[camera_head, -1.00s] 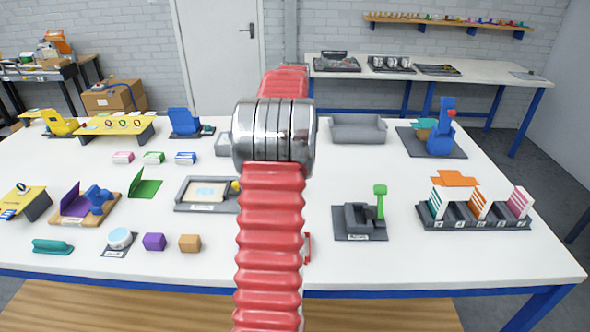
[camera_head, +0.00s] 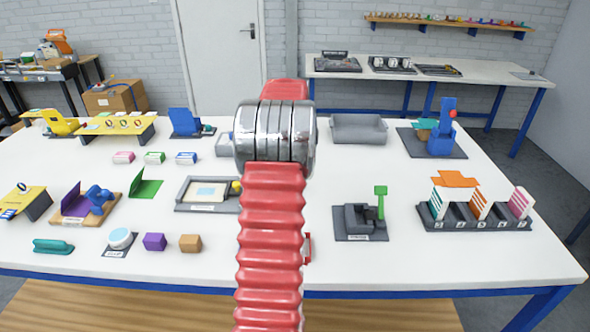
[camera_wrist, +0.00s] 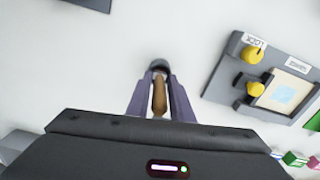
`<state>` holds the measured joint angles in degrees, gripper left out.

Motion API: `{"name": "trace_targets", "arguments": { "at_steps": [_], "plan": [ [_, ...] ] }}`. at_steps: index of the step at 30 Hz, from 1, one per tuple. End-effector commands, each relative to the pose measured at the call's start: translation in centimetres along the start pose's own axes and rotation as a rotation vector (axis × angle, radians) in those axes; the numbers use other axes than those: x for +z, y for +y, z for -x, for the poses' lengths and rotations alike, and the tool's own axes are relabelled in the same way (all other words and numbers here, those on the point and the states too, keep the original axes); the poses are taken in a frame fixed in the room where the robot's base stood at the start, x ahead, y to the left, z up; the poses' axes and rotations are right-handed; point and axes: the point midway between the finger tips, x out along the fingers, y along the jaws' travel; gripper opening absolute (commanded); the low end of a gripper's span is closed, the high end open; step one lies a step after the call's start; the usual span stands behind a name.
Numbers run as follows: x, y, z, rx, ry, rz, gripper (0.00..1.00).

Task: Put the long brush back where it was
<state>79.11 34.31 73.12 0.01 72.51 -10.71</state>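My gripper (camera_wrist: 159,80) points down over bare white table in the wrist view. Between its two fingers is a slim brown handle-like piece (camera_wrist: 159,98) with a dark end, which looks like part of the long brush. The fingers lie close along both sides of it. Its full length and far end are hidden. In the head view my red arm and metal joint block the gripper and the brush. The brush's former place cannot be made out.
A grey panel board (camera_wrist: 227,80) with yellow knobs lies beside the gripper, also in the head view (camera_head: 180,207). An empty-looking grey tray (camera_head: 358,130) is at the back. A grey fixture with a green lever (camera_head: 360,222) and a slotted rack (camera_head: 474,222) stand right. Bare table lies between.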

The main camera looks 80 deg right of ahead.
Motion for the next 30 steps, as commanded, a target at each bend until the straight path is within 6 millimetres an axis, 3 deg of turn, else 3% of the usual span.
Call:
{"name": "trace_targets", "arguments": {
  "at_steps": [5, 17, 30],
  "plan": [
    [0.0, 0.0, 0.0, 0.000, 0.000, 0.000, 0.33],
    [0.0, 0.1, 0.7, 0.000, 0.002, -0.002, 0.33],
    [0.0, 0.1, 7.4, 0.001, 0.003, -0.002, 0.33]
  ]
}}
